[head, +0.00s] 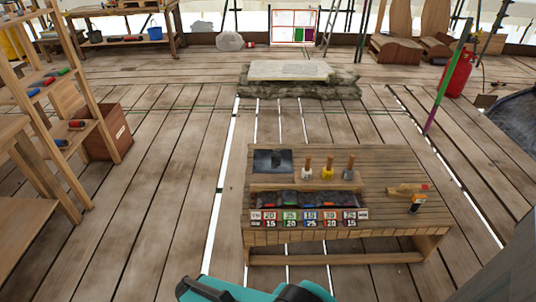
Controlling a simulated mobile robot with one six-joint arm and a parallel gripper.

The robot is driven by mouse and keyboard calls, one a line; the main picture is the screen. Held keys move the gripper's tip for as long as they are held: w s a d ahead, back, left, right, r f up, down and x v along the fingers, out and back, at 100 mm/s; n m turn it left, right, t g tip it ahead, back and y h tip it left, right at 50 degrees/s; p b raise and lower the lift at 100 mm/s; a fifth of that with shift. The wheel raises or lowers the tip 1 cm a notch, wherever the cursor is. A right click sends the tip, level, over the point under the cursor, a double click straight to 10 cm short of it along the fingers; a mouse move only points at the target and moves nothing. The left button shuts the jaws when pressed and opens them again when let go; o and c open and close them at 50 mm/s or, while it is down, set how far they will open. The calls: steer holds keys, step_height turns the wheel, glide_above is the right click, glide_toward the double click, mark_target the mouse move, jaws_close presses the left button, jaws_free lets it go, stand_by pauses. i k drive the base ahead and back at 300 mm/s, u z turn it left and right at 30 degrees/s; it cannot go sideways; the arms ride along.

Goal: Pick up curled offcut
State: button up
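I cannot clearly make out a curled offcut. A wooden bench (390,170) stands in front of me. A dark grey sheet (262,161) lies at its back left corner, with a small dark shape on it too small to tell. A long tray in the bench top holds dark grey pieces (305,199) with small coloured bits among them; their shapes are unclear. Part of my own arm, teal and black, shows at the bottom edge. My gripper's fingers do not show.
Three handled tools (328,168) stand upright behind the tray, and coloured number labels (303,218) line its front. A wooden-handled tool (408,189) and a small orange-and-black item (416,204) lie at right. Shelving (80,110) stands left. Plank floor around the bench is mostly clear.

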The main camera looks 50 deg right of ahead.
mark_target(276, 156)
steer(key=z, duration=0.2)
steer(key=i, duration=0.95)
steer(key=z, duration=0.3)
